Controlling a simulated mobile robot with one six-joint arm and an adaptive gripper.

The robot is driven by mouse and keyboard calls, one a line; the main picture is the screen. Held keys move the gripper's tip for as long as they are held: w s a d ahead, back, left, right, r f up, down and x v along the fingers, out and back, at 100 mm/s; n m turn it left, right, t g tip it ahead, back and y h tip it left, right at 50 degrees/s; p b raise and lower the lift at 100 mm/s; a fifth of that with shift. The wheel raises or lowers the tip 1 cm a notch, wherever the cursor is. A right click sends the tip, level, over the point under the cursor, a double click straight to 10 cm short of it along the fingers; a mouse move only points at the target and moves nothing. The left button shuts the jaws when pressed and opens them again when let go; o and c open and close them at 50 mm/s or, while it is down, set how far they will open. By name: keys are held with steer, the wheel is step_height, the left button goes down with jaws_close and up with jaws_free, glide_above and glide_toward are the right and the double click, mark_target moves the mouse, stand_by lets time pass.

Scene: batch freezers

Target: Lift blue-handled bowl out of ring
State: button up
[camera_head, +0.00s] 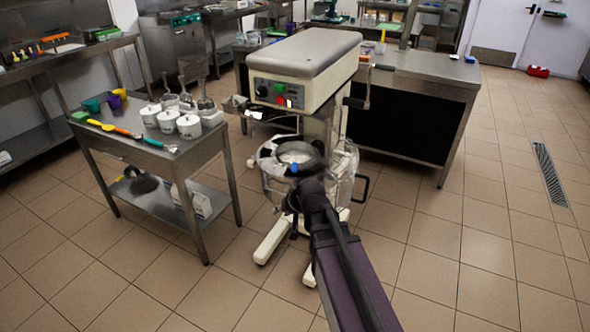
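The bowl (297,152) is a shiny steel one, seated in the ring (268,152) of a white stand mixer (305,75) in the middle of the view. A small blue patch, perhaps its blue handle (295,169), shows at the bowl's near edge. My dark arm reaches up from the bottom right, and my gripper (311,164) is at the bowl's near right rim, close to the blue patch. The fingers are small, dark and partly hidden by my own wrist. I cannot tell whether they touch the handle or are closed.
A steel table (125,150) with white canisters, utensils and cups stands left of the mixer. A dark-fronted counter (410,115) stands behind it to the right. The mixer's pale feet (272,241) spread over the tiles. The floor on the right is open, with a drain grate (550,175).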

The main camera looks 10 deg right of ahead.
steer(key=w+a+m+t+b, duration=0.4)
steer(key=w+m+t+b, duration=0.3)
steer(key=w+t+b, duration=0.6)
steer(key=m+g+h+b, duration=0.3)
steer(key=m+h+b, duration=0.5)
steer(key=m+h, duration=0.55)
glide_toward(293, 172)
steer(key=m+y, duration=0.2)
steer(key=shift+s+d+r, duration=0.1)
steer(key=shift+d+r, duration=0.1)
steer(key=shift+d, duration=0.25)
steer(key=shift+x, duration=4.3)
steer(key=shift+d+r, duration=0.1)
steer(key=shift+r, duration=0.1)
